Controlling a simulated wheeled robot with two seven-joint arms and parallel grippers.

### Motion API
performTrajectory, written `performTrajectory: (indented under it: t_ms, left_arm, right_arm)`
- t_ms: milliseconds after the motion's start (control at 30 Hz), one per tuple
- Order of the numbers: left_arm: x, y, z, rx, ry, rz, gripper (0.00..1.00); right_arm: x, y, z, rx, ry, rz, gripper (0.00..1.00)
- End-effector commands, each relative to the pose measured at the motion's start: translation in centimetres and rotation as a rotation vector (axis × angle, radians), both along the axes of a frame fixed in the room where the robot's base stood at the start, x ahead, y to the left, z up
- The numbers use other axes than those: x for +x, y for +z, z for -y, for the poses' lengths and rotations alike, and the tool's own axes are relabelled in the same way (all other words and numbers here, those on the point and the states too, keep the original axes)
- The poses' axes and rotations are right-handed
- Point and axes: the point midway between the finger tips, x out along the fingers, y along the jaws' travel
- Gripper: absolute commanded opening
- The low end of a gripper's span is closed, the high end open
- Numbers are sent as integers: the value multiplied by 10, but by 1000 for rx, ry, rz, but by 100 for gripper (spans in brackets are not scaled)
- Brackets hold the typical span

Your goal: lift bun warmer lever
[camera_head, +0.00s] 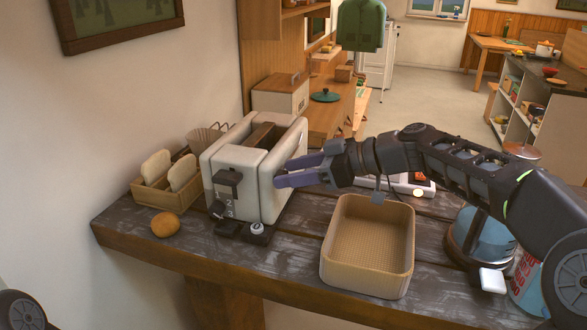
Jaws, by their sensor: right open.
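The bun warmer (247,170) is a cream, toaster-like box with a dark slot on top. It stands on the dark wooden counter (210,246). A dark lever (228,178) sticks out of its front end, near the top of that face. My right gripper (282,173) reaches in from the right, with its two purple-grey fingers apart and pointing left. The fingertips are beside the warmer's right side, not on the lever; I cannot tell whether they touch the side. Nothing shows between the fingers. My left gripper is not in view.
A wooden rack (160,194) with bread slices and a round bun (165,224) stand left of the warmer. A tan basket (367,248) is below my right arm. The counter's front edge left of the basket is clear.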

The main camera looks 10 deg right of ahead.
Motion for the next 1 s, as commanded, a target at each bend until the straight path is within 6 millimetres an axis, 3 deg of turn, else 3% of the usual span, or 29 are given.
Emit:
performTrajectory:
  t_ms: [200,800,1000]
  left_arm:
    - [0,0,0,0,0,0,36]
    - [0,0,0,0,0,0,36]
    - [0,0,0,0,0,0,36]
  right_arm:
    - [0,0,0,0,0,0,50]
    - [0,0,1,0,-1,0,1]
    - [0,0,1,0,-1,0,0]
